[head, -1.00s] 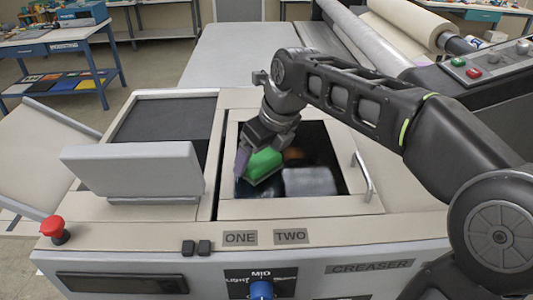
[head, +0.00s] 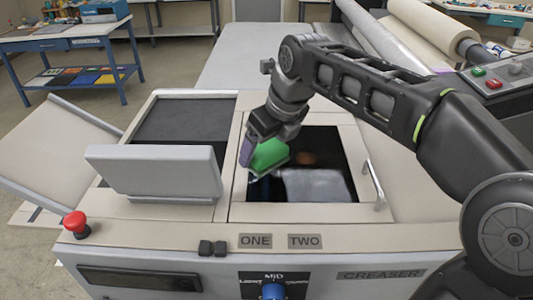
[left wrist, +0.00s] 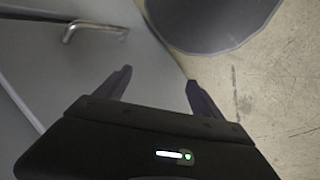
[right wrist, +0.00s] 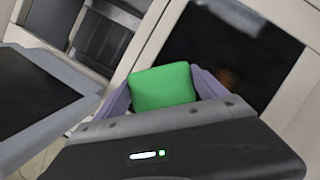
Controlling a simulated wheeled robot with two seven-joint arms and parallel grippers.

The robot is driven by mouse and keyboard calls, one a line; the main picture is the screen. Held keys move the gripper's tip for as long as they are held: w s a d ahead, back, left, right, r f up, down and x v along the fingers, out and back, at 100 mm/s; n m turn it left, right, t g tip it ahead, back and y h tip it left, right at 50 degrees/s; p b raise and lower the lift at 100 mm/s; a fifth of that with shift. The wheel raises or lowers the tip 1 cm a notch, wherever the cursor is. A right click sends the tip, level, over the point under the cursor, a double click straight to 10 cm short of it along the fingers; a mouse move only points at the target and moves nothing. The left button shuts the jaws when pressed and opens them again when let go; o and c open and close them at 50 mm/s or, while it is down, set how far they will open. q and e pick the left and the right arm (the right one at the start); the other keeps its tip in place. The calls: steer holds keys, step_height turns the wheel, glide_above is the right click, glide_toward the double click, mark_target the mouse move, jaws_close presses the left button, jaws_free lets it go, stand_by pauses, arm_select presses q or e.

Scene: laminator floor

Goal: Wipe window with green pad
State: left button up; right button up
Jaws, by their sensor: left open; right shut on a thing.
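The window (head: 318,188) is a dark glossy pane in a beige frame on top of the machine, with blurred reflections in it. My right gripper (head: 262,152) is shut on the green pad (head: 270,154) over the window's left part. In the right wrist view the green pad (right wrist: 163,87) sits between the purple fingers, with the dark window (right wrist: 225,50) beyond it. I cannot tell whether the pad touches the glass. My left gripper (left wrist: 158,88) is open and empty in the left wrist view, near a grey panel and the floor; it is not in the head view.
A raised grey panel (head: 155,170) stands left of the window. A metal handle (head: 373,185) is at the window frame's right side. A red mushroom button (head: 76,224) is at the front left corner. In the left wrist view a metal handle (left wrist: 95,28) sticks out from the panel.

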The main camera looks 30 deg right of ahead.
arm_select(q)
steer(key=shift+d, duration=0.1)
arm_select(e)
steer(key=shift+d+r, duration=0.25)
steer(key=shift+r, duration=0.9)
steer(key=shift+r, duration=0.1)
steer(key=shift+r, duration=1.4)
steer(key=shift+d, duration=0.1)
